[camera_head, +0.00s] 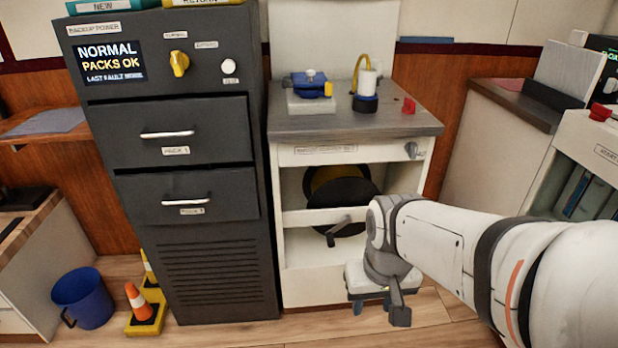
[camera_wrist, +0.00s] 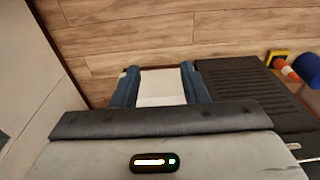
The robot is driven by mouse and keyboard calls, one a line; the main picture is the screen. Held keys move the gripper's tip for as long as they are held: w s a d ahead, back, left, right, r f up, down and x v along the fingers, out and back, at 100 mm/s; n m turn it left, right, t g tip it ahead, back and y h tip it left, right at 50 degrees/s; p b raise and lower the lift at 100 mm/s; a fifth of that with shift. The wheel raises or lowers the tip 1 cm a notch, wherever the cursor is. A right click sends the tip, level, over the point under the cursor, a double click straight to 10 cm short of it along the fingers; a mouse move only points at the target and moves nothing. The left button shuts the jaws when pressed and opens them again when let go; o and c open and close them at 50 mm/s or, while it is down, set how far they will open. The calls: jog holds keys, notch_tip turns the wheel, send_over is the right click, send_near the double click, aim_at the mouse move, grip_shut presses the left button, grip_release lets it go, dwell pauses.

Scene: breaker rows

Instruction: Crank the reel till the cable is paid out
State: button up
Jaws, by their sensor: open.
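The reel (camera_head: 352,192) is a dark round drum with a yellow part behind it. It sits in the open bay of the white cabinet (camera_head: 300,255). A grey crank handle (camera_head: 338,228) crosses its front, over the cabinet's middle rail. My gripper (camera_head: 372,304) points down, low and to the right of the crank, apart from it. Its jaws are open and nothing shows held. In the wrist view my gripper (camera_wrist: 158,85) shows two blue fingers spread apart, with a pale surface between them. My arm hides the reel's lower right. I cannot tell how much cable is on the reel.
A dark drawer cabinet (camera_head: 215,250) stands close on the left, with a cone (camera_head: 138,300) and blue bucket (camera_head: 84,298) beyond. The worktop (camera_head: 300,122) holds a blue device (camera_head: 308,84) and a white cylinder with a yellow hose (camera_head: 367,85). Wooden floor shows below.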

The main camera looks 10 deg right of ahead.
jog(key=w+f+t+b, duration=0.1)
jog(key=w+f+t, duration=0.1)
jog(key=w+f, duration=0.2)
jog(key=w+f+t+b, duration=0.2)
jog(key=w+f, duration=0.3)
jog(key=w, duration=0.6)
jog(key=w+f+t+b, duration=0.2)
jog(key=w+f+t, duration=0.2)
jog(key=w, duration=0.4)
jog(key=shift+a+f, duration=0.3)
jog(key=shift+f, duration=0.25)
jog(key=t+b, duration=0.4)
jog(key=t, duration=0.2)
send_near(331, 245)
jog(key=shift+n, duration=0.4)
jog(key=x, duration=0.4)
jog(key=shift+d+f, duration=0.1)
jog(key=shift+f+t+b, duration=0.5)
jog(key=shift+f+t, duration=0.25)
jog(key=shift+t, duration=0.45)
jog(key=shift+w, duration=0.4)
jog(key=w+b, duration=0.2)
jog(key=w, duration=0.4)
jog(key=shift+w, duration=0.4)
jog(key=shift+c, duration=0.2)
grip_shut()
